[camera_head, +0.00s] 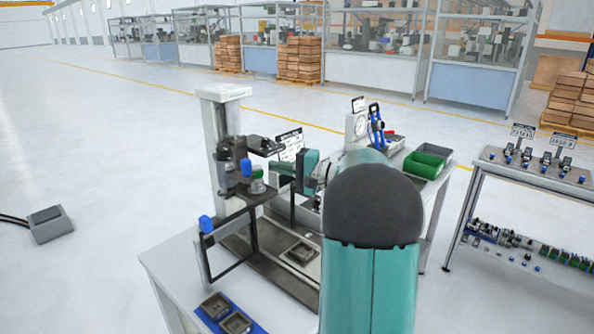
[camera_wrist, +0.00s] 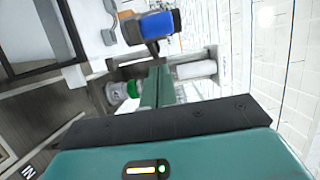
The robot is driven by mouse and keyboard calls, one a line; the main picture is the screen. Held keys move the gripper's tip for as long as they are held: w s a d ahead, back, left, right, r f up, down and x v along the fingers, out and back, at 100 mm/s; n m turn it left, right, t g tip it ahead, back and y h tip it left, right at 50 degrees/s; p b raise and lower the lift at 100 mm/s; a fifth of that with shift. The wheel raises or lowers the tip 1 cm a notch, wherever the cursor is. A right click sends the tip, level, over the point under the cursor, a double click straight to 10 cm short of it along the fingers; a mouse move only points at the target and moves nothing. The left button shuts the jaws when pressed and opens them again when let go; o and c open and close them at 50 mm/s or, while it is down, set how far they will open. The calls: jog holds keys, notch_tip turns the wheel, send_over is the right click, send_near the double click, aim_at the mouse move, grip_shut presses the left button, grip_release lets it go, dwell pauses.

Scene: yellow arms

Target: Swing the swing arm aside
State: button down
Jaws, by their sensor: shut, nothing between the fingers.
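The fixture on the table has a dark frame with a blue knob (camera_head: 206,223), which looks like the swing arm (camera_head: 233,266). It stands at the front left of the fixture. In the wrist view a dark frame (camera_wrist: 62,30) shows at upper left, and a blue block on a dark mount (camera_wrist: 157,25) at top centre. My gripper (camera_head: 284,168) is right of the fixture's column, near its dark head. In the wrist view its fingers (camera_wrist: 158,72) are together and empty. They appear apart from the blue block. My arm hides part of the table.
The grey column (camera_head: 222,130) rises behind the frame. A metal part (camera_head: 301,253) lies on the base plate, and a blue tray (camera_head: 246,325) holds parts at the front. Green bins (camera_head: 425,163) stand at the right. Open floor lies left of the table.

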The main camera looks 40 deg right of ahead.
aim_at(232, 163)
jog(key=a, duration=0.2)
jog(key=w+a, duration=0.1)
jog(key=shift+a, duration=0.4)
jog(key=a+m+t+h, duration=0.1)
jog(key=a+h, duration=0.1)
jog(key=a, duration=0.6)
jog(key=shift+w+m, duration=0.3)
jog(key=shift+a, duration=0.1)
